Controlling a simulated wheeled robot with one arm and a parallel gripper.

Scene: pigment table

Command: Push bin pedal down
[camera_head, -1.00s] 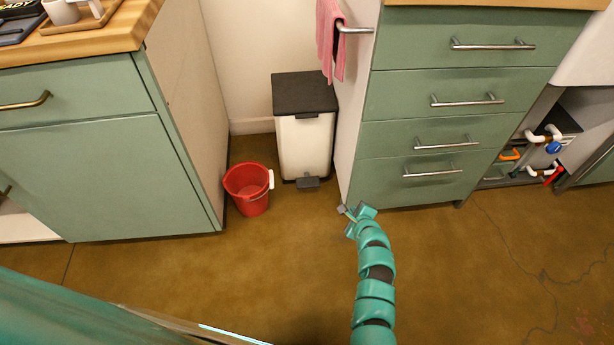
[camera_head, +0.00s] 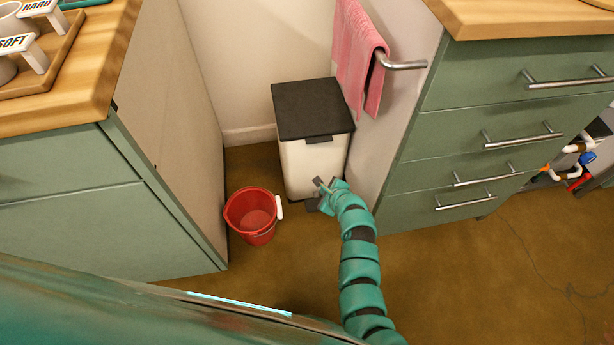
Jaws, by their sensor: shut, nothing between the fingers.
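The white bin (camera_head: 303,166) with its dark lid (camera_head: 312,107) stands upright against the wall in the gap between the two cabinets. The lid is closed. The dark pedal (camera_head: 312,205) sticks out low at the bin's front, partly hidden by my gripper and arm. My gripper (camera_head: 321,184) is shut and empty. It is in front of the bin's lower right front, just above the pedal in the picture. I cannot tell whether it touches the bin or the pedal.
A red bucket (camera_head: 251,215) stands on the floor just left of the bin. The drawer cabinet (camera_head: 480,150) is close on the right, with a pink towel (camera_head: 358,60) on its side rail. The left cabinet (camera_head: 70,220) bounds the gap. Floor in front is clear.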

